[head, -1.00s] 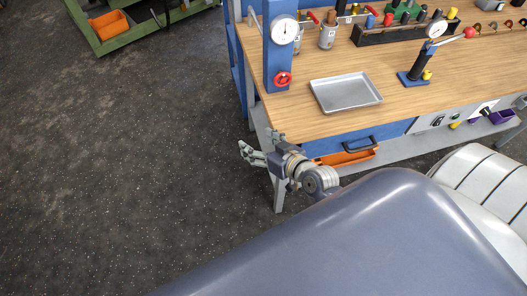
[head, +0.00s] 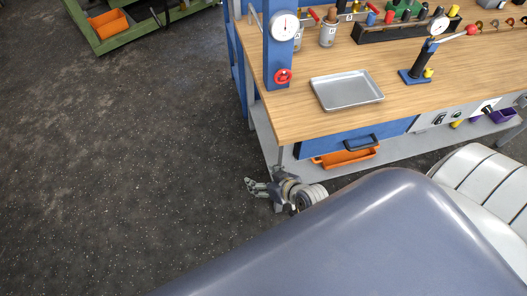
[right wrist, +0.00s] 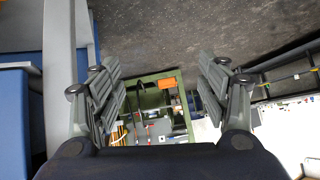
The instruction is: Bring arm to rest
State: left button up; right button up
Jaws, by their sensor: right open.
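My right gripper (head: 254,187) shows in the head view below the front left corner of the workbench (head: 300,127), low over the dark floor. In the right wrist view its two fingers (right wrist: 160,95) stand wide apart with nothing between them. Past the fingers, that view shows the floor and a green-framed stand in the distance. My own grey body hides part of the right arm in the head view. My left gripper is not in the head view.
The bench carries a metal tray (head: 347,91), a blue post with a gauge (head: 285,27) and a small gauge stand (head: 417,75). An orange bin (head: 346,156) sits under its front edge. A green stand (head: 141,33) is at the upper left. Open floor lies left.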

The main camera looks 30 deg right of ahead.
dwell(0.5)
jog(key=s+d+f+g+h, duration=0.15)
jog(key=s+f+g, duration=0.45)
jog(key=s+f, duration=1.75)
jog(key=s+d+f+n+g, duration=0.1)
jog(key=s+f+g, duration=0.1)
jog(key=s+f, duration=0.4)
jog(key=s+h, duration=0.1)
jog(key=s, duration=0.3)
jog(key=shift+d+f+n+g, duration=0.15)
jog(key=shift+d+n+g, duration=0.1)
jog(key=shift+n+g, duration=0.05)
